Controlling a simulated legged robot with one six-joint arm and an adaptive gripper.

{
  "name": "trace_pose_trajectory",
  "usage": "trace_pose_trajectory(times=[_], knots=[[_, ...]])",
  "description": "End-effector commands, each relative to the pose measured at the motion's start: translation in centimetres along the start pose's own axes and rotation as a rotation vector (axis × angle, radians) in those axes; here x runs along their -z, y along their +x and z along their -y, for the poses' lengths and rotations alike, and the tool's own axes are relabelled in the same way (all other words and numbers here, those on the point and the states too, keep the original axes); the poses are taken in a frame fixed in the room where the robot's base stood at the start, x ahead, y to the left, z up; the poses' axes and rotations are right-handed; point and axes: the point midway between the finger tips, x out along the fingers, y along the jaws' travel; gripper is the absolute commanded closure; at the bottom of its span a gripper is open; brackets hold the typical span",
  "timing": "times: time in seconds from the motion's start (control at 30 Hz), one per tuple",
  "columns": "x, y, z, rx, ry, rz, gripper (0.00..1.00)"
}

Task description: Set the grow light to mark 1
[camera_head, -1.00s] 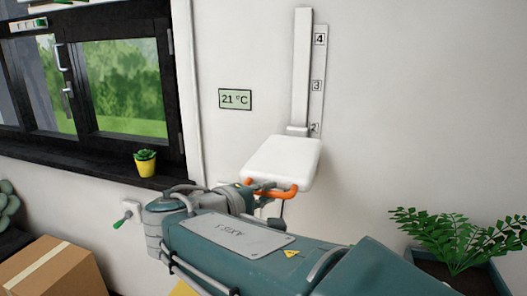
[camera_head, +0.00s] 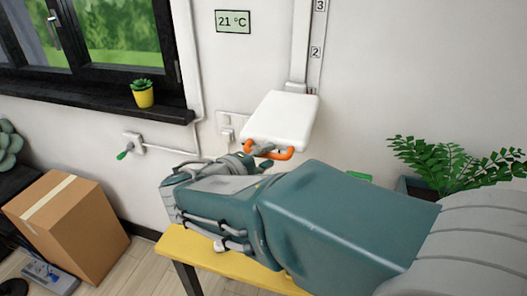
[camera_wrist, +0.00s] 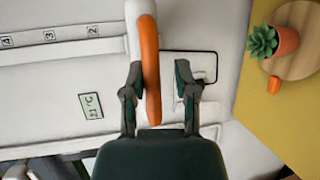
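The grow light (camera_head: 282,118) is a white panel on a vertical wall rail (camera_head: 300,45), with an orange handle (camera_head: 268,152) at its lower front edge. My gripper (camera_head: 248,160) is at the handle. In the wrist view my gripper (camera_wrist: 158,85) has one finger on each side of the orange handle (camera_wrist: 151,70). The left finger is against or very near it, and a gap shows at the right finger. The scale strip (camera_wrist: 65,37) lies sideways there.
A yellow bench (camera_head: 215,262) stands below my arm. A wall switch (camera_head: 228,130) is left of the light, a fern (camera_head: 450,160) right, a cardboard box (camera_head: 70,225) at left.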

Motion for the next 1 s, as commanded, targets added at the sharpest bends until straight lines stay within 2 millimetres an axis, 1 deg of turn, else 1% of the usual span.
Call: trace_pose_trajectory(times=[0.03,0.33,0.47,0.57,0.8,0.9,1.0], knots=[[-0.1,0.1,0.3,0.004,-0.006,0.003,0.46],[0.1,-0.2,0.0,-0.002,-0.002,0.001,0.46],[0.3,-1.2,0.0,-0.003,-0.001,-0.002,0.46],[0.3,-3.0,0.0,-0.003,-0.002,-0.005,0.46],[0.3,-8.0,0.1,-0.002,-0.003,-0.005,0.46],[0.2,-9.8,0.1,-0.001,-0.003,-0.003,0.46],[0.2,-11.1,0.2,0.000,-0.003,-0.001,0.46]])
